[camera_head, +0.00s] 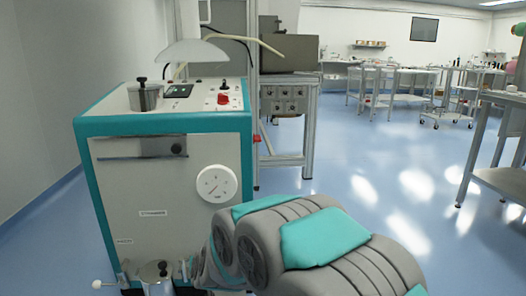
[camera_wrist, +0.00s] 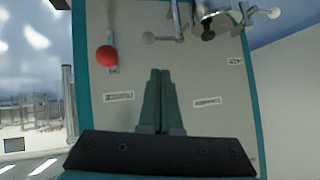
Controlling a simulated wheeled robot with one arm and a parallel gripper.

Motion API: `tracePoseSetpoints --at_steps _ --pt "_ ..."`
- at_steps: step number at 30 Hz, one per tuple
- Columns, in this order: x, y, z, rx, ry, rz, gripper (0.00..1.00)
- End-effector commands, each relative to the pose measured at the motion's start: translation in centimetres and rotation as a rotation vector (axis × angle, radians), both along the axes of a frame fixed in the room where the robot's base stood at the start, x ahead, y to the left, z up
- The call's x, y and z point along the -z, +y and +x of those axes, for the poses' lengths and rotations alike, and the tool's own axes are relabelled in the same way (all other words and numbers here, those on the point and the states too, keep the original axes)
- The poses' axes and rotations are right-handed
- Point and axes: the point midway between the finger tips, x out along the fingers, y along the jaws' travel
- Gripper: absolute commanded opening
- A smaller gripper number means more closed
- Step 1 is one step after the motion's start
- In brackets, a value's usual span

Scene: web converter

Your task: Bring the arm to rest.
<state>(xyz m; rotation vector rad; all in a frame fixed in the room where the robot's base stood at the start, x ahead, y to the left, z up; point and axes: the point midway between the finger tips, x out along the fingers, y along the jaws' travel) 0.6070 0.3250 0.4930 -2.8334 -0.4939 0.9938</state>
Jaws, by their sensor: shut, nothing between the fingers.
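My gripper (camera_wrist: 160,98) shows in the wrist view with its two green fingers pressed together and nothing between them. It points at the grey front panel (camera_wrist: 208,140) of a teal-edged machine; I cannot tell how far off the panel is. In the head view my grey and teal arm (camera_head: 325,238) fills the bottom centre, in front of the lower right part of the same machine (camera_head: 150,205). My gripper is hidden in the head view.
The machine has a round dial (camera_head: 216,184), a lidded metal pot (camera_head: 143,95) and a red switch (camera_head: 223,99). The wrist view shows a red knob (camera_wrist: 106,55) and metal valves (camera_wrist: 208,28). A grey bench unit (camera_head: 288,95) stands behind.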

Motion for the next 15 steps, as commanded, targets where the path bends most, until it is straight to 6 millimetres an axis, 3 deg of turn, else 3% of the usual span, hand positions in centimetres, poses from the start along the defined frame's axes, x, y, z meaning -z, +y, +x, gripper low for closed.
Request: tracePoseSetpoints --at_steps 1,8,15 --pt "-1.2 -1.6 -0.8 -0.004 0.037 -0.004 0.0" --pt "-3.3 -8.1 -6.6 -0.035 0.241 -0.058 0.0" --pt "-5.1 -15.8 -14.7 -0.034 0.458 -0.135 0.0"
